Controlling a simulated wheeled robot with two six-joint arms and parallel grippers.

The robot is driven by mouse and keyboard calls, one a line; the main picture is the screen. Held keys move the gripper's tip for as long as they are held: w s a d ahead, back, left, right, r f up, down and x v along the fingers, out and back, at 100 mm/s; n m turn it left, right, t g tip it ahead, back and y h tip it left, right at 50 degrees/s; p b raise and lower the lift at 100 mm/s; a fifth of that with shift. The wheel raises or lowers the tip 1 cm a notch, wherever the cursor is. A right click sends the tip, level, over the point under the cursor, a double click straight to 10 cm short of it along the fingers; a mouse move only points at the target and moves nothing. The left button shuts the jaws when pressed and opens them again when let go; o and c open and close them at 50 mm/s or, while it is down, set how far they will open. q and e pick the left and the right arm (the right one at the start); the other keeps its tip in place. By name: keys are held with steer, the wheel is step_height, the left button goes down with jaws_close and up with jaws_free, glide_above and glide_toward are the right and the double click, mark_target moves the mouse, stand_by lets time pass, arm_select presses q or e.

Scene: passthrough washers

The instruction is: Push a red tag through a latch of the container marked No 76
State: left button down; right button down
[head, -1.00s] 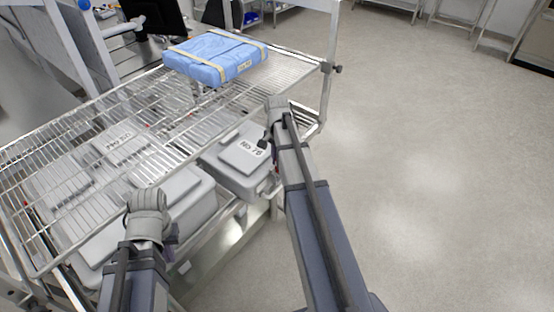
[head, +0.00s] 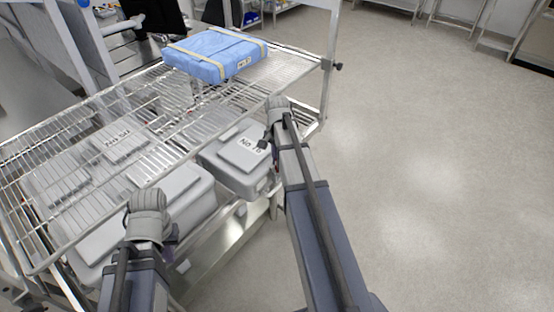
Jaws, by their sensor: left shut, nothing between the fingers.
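The container marked No 76 (head: 232,167) is a light grey box with a raised lid, on the cart's lower level, partly under the wire shelf. The label is on its lid. My right arm passes in front of its right side, and a small dark part at that arm's end is close to the lid. I cannot make out the right gripper's fingers. My left gripper (head: 172,238) is shut and empty, mostly hidden behind my left forearm, lower left of the container and apart from it. The latches are too small or hidden to tell. I cannot make out a red tag.
A wire shelf (head: 100,150) covers much of the cart above several other grey containers (head: 185,197). A blue wrapped pack (head: 215,55) with tan straps lies on the shelf's far end. A cart post (head: 328,70) stands at the right corner. The floor to the right is clear.

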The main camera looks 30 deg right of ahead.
steer(key=shift+s+f, duration=0.15)
steer(key=c, duration=0.9)
jaws_free()
steer(key=shift+a, duration=0.1)
steer(key=shift+c, duration=0.9)
steer(key=shift+o, duration=1.1)
steer(key=shift+c, duration=0.2)
